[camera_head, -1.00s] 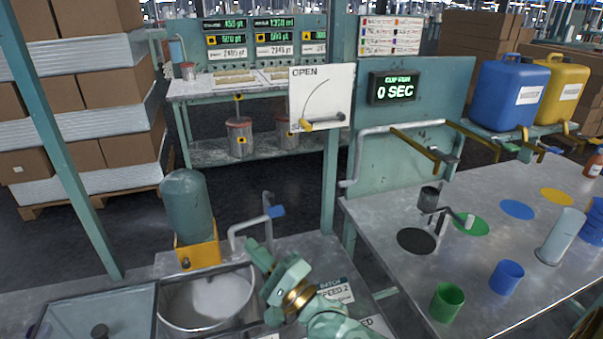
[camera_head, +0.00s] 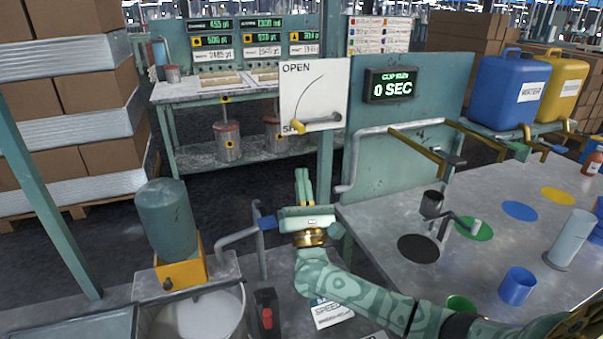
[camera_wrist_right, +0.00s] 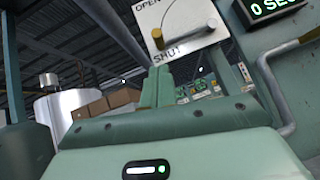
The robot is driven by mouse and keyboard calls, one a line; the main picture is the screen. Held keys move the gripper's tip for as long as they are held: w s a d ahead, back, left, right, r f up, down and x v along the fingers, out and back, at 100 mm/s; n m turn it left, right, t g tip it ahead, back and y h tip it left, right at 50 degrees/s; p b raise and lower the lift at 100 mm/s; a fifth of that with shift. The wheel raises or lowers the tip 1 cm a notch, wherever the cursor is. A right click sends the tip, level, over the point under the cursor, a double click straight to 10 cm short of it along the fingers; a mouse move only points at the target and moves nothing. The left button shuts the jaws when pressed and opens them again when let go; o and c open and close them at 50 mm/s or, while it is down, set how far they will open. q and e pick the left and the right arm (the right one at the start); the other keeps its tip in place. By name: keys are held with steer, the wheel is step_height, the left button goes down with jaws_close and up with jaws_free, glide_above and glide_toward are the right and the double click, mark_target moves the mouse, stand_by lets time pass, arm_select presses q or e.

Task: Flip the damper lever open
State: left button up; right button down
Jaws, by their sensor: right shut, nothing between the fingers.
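The damper lever (camera_head: 320,123) is a grey bar with a yellow end, mounted on a white plate (camera_head: 303,82) marked OPEN at the top and SHUT at the bottom, with a curved line between. The lever lies almost level near the SHUT mark. In the right wrist view the lever (camera_wrist_right: 186,33) and plate (camera_wrist_right: 168,12) show at the top, beyond the fingers. My right gripper (camera_head: 303,180) is shut and empty, below the plate and apart from the lever, with its fingers pointing up. Its fingers also show in the right wrist view (camera_wrist_right: 156,86). My left gripper is not in view.
A teal post runs behind the plate. The right-hand table (camera_head: 385,215) holds cups and a tap stand. A timer display (camera_head: 393,85) hangs right of the plate.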

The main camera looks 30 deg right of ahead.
steer(key=x, duration=0.8)
steer(key=shift+a+r+m, duration=0.1)
steer(key=shift+r+m, duration=0.05)
steer(key=shift+m, duration=0.15)
steer(key=shift+a+r+m+g+h+p, duration=0.15)
steer(key=shift+r+m+g+h, duration=0.25)
steer(key=shift+m+h, duration=0.25)
steer(key=shift+r+m+g+h+p, duration=0.15)
steer(key=shift+r+m+g+h, duration=0.25)
steer(key=shift+m, duration=0.4)
steer(key=shift+a+r+m+g+h+p, duration=0.15)
steer(key=shift+r+m+g+h, duration=0.25)
steer(key=shift+m+h, duration=0.25)
step_height(320, 180, up, 9)
steer(key=m+g+h+p, duration=0.2)
steer(key=m+g+h, duration=0.1)
steer(key=m+g, duration=0.85)
glide_above(296, 129)
steer(key=s+d, duration=0.2)
steer(key=m+t, duration=0.2)
steer(key=shift+d+r+m+g+y, duration=0.9)
steer(key=shift+d+r+m+g, duration=0.25)
steer(key=shift+r+m, duration=0.1)
